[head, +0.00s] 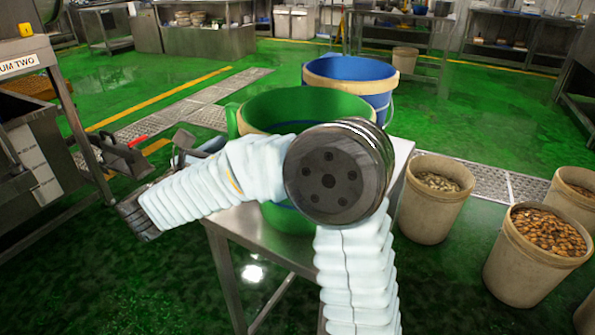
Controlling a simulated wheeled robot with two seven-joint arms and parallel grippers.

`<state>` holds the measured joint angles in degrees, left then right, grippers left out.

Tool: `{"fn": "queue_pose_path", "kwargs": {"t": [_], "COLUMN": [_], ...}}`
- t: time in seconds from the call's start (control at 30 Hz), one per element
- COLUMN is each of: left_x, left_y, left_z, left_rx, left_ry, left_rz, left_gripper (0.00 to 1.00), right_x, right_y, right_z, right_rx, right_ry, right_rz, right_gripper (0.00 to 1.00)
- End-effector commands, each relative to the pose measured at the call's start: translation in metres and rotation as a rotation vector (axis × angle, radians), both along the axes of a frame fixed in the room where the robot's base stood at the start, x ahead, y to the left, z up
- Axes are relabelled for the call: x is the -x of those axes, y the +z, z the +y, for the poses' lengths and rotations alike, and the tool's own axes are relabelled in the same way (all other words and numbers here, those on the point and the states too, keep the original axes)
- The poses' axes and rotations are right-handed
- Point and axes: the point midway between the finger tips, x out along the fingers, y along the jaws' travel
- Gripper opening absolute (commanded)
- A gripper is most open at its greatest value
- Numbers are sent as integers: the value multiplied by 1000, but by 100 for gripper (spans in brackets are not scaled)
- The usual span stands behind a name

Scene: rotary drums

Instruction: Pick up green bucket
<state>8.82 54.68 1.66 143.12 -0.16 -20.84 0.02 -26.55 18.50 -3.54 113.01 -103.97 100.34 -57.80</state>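The green bucket (298,105) stands on a metal table (243,222) near the middle of the head view. Its near side and lower part are largely hidden behind my white-sleeved arm and its large dark round joint. This arm comes in from the bottom, right of centre, and bends left across the bucket; I take it as my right arm. My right gripper (155,156) is left of the bucket, off the table's left side. Its dark fingers look spread apart with nothing between them. My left gripper is not in view.
A blue bucket (350,72) stands close behind the green one. Beige bins with contents, such as one bin (430,215) and another (525,270), stand on the right. A metal machine (35,165) is at the left. Green floor lies open behind.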

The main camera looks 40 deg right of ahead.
Motion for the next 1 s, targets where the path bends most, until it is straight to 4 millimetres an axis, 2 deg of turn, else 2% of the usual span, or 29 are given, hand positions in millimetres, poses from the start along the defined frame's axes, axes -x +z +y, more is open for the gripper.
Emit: {"fn": "queue_pose_path", "kwargs": {"t": [0.2,0.33,0.63,0.9,0.97,1.0], "left_x": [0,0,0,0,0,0], "left_y": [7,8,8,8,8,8], "left_z": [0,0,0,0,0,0], "left_rx": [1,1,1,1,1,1], "left_ry": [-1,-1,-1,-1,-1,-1], "left_rz": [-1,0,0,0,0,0], "left_gripper": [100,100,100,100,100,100], "right_x": [-11,-18,-21,-21,-21,-21], "right_y": [12,11,10,10,10,10], "right_z": [-28,-43,-48,-48,-48,-48], "right_rx": [-1,0,0,0,0,0], "right_ry": [-4,-2,0,0,0,0], "right_rz": [-2,0,-1,-1,-1,-1], "right_gripper": [53,53,52,10,1,0]}}
